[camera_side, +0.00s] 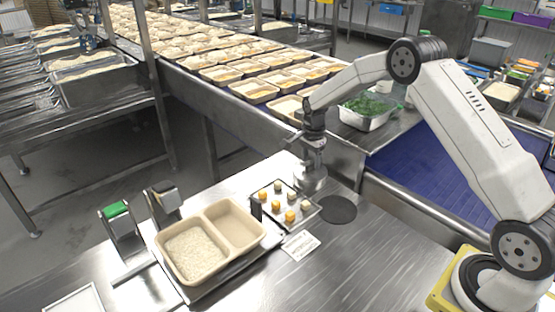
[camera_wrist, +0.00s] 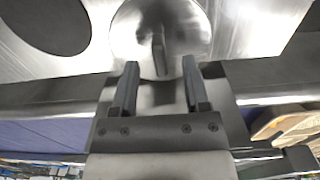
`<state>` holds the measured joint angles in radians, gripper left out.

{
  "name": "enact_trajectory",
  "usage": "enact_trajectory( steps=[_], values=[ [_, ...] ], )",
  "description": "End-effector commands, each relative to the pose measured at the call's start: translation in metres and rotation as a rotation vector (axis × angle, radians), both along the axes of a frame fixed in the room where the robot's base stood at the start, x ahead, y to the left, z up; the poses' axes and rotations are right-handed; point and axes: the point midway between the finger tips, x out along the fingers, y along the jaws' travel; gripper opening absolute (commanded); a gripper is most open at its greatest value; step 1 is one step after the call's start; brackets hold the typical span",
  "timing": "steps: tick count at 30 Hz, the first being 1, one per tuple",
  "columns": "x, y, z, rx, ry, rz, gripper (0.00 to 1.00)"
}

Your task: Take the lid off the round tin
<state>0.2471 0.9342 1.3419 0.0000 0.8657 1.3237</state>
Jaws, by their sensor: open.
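The round tin (camera_side: 312,182) is a shiny metal cylinder standing on the steel table, right of the small tray, in the side view. Its round silver lid (camera_wrist: 190,32) shows from above in the wrist view, with an upright bar-like handle (camera_wrist: 158,45) at its middle. My gripper (camera_side: 315,150) is directly over the tin, pointing down. In the wrist view my gripper (camera_wrist: 158,72) is open, its two fingers apart with nothing between them, and the handle lies ahead of the gap. The fingertips partly hide the lid in the side view.
A dark round mat (camera_side: 337,209) lies right of the tin. A small tray (camera_side: 302,221) of yellow and pale cubes and a two-compartment tub (camera_side: 207,213) with rice stand left. The front right table is clear.

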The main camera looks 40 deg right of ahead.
Motion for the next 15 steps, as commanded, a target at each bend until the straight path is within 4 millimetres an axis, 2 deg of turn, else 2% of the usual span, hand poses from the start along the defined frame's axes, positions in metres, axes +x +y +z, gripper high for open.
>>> enact_trajectory(
  steps=[6,15],
  values=[
    [0.0,0.0,-0.018,0.0,0.0,0.0,0.59],
    [0.0,0.0,-0.02,0.0,-0.001,0.0,0.59]
  ],
)
